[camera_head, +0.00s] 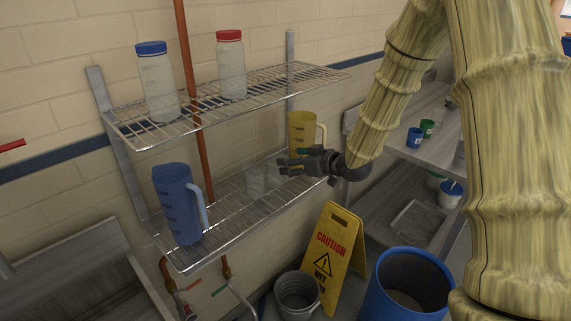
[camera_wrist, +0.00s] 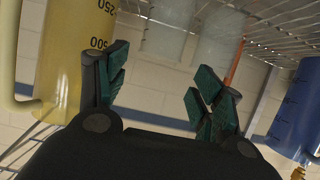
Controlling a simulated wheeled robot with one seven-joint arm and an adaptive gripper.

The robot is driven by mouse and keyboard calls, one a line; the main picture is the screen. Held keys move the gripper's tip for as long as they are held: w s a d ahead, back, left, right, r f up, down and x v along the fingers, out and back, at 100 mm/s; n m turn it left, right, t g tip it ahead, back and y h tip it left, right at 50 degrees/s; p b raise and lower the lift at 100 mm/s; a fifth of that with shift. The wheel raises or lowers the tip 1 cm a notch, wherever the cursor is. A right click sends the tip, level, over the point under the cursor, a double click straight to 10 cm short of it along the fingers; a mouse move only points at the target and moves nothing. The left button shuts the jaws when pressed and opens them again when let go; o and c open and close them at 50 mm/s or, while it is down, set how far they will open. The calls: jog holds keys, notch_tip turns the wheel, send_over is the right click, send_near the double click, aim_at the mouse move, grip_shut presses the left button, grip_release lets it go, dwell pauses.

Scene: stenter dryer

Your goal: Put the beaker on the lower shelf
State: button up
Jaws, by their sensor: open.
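The clear beaker (camera_head: 256,180) shows faintly at the lower shelf (camera_head: 225,215), between the blue jug and the yellow jug. Its outline is see-through, and I cannot tell whether its base touches the wires. My gripper (camera_head: 284,169) is open just right of the beaker, its fingers pointing left towards it. In the wrist view the fingers (camera_wrist: 165,95) are spread apart with nothing gripped between them. A pale translucent shape (camera_wrist: 185,38), apparently the beaker, shows beyond and above the fingertips.
The yellow jug (camera_head: 301,132) stands close behind my gripper. The blue jug (camera_head: 178,205) stands at the lower shelf's left end. Blue-capped (camera_head: 158,85) and red-capped (camera_head: 231,70) bottles stand on the upper wire shelf (camera_head: 270,88). A caution sign (camera_head: 332,250) and blue bin (camera_head: 408,285) are below.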

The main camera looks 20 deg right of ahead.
jog(key=s+a+f+m+g+h, duration=0.1)
jog(key=s+a+f+m+g, duration=0.15)
jog(key=s+f, duration=0.95)
jog(key=s+a+f+m+g+h, duration=0.15)
jog(key=s+a+f+g, duration=0.45)
jog(key=f, duration=1)
jog(key=s+f+g, duration=0.1)
jog(key=s+f, duration=0.3)
jog(key=s, duration=0.6)
jog(key=s+a+f+g+h, duration=0.1)
jog(key=s+f, duration=0.4)
jog(key=s, duration=0.5)
jog(key=s+a+f+g+h, duration=0.1)
jog(key=s+f, duration=0.3)
jog(key=s, duration=0.6)
jog(key=shift+f+m+g, duration=0.35)
jog(key=shift+m+g, duration=0.05)
jog(key=shift+g, duration=0.15)
jog(key=shift+h, duration=0.25)
